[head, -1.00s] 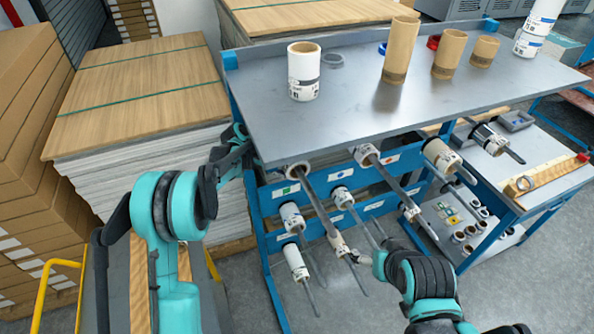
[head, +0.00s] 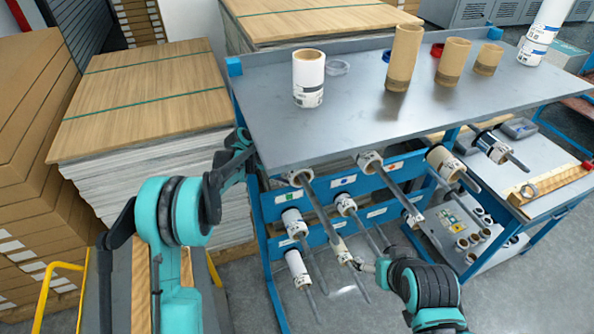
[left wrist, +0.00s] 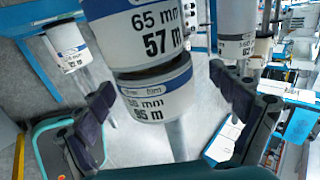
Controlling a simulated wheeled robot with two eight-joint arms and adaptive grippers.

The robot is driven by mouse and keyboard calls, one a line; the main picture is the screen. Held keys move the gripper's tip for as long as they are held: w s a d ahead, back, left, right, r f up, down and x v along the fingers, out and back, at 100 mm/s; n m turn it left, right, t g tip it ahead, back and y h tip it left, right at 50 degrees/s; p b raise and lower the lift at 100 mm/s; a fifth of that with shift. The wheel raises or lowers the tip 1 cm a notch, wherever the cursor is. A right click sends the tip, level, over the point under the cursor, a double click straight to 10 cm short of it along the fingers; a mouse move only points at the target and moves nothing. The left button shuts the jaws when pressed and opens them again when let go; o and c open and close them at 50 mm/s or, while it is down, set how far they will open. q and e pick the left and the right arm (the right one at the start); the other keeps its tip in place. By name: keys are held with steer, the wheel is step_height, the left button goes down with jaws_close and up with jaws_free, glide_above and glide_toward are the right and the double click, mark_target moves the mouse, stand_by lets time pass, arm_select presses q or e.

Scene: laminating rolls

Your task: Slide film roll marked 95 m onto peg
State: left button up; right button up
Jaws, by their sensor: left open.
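The film roll marked 95 m (left wrist: 158,102) is white with a blue rim and shows in the left wrist view, just below a larger-looking roll marked 57 m (left wrist: 150,35). A grey rod (left wrist: 177,140) shows below it. My left gripper (left wrist: 165,112) is open, its dark fingers on either side of the 95 m roll with gaps visible. In the head view my left arm reaches the rack's left side; its fingertips are hidden there. My right gripper (head: 364,265) is by the front end of a long peg (head: 320,215); its opening is too small to judge. Labels are unreadable in the head view.
The blue rack (head: 268,205) carries several pegs with white rolls. Its grey top (head: 350,115) holds a white roll (head: 308,80) and brown tubes (head: 402,60). A side bench (head: 520,170) stands right, stacked boards (head: 145,140) left. Floor in front is clear.

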arm_select(q)
steer(key=shift+a+r, duration=0.1)
steer(key=v, duration=1.1)
steer(key=shift+s+a+r, duration=0.2)
steer(key=shift+a+r, duration=0.05)
steer(key=shift+r, duration=0.05)
steer(key=shift+f, duration=0.1)
